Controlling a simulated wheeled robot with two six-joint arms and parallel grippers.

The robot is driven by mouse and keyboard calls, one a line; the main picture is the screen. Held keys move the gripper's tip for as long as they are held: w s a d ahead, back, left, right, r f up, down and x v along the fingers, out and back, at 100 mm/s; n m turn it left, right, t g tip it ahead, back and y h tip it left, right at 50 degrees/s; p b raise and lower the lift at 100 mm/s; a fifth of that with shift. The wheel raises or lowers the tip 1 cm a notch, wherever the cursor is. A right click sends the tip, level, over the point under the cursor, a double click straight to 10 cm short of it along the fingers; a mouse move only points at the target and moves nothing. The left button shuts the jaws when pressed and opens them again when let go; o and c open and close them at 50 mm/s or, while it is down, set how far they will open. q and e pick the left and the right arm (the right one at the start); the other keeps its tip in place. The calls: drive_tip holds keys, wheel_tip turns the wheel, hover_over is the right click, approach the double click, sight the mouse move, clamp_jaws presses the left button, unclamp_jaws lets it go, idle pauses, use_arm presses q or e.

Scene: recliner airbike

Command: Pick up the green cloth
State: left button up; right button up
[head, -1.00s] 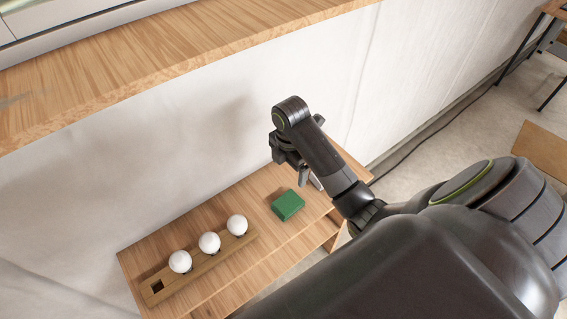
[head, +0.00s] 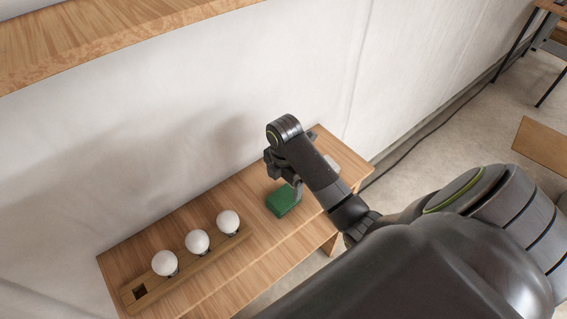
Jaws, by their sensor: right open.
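The green cloth (head: 281,203) lies as a small folded block on the wooden table (head: 222,196), right of the middle. My right gripper (head: 285,183) is open and above the cloth's far right side, with a finger close to the cloth. The arm's wrist hides part of the gripper, and I cannot tell whether the finger touches the cloth. My left gripper is not in view.
A wooden holder (head: 185,268) with several white balls (head: 197,242) and an empty square hole stands to the left of the cloth. A small pale object (head: 331,163) shows behind my right arm. A white wall (head: 180,130) rises behind the table, with a wooden ledge (head: 110,35) above.

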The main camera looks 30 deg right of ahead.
sight(286, 195)
drive_tip(key=f, duration=0.1)
drive_tip(key=f+p, duration=0.1)
drive_tip(key=f, duration=0.1)
drive_tip(key=s+f, duration=0.1)
drive_tip(key=f, duration=0.1)
drive_tip(key=shift+d, duration=0.1)
drive_tip(key=shift+w+f, duration=0.1)
drive_tip(key=shift+f, duration=0.35)
drive_tip(key=c, duration=1.1)
drive_tip(key=shift+o, duration=0.2)
wheel_tip(286, 195, up, 10)
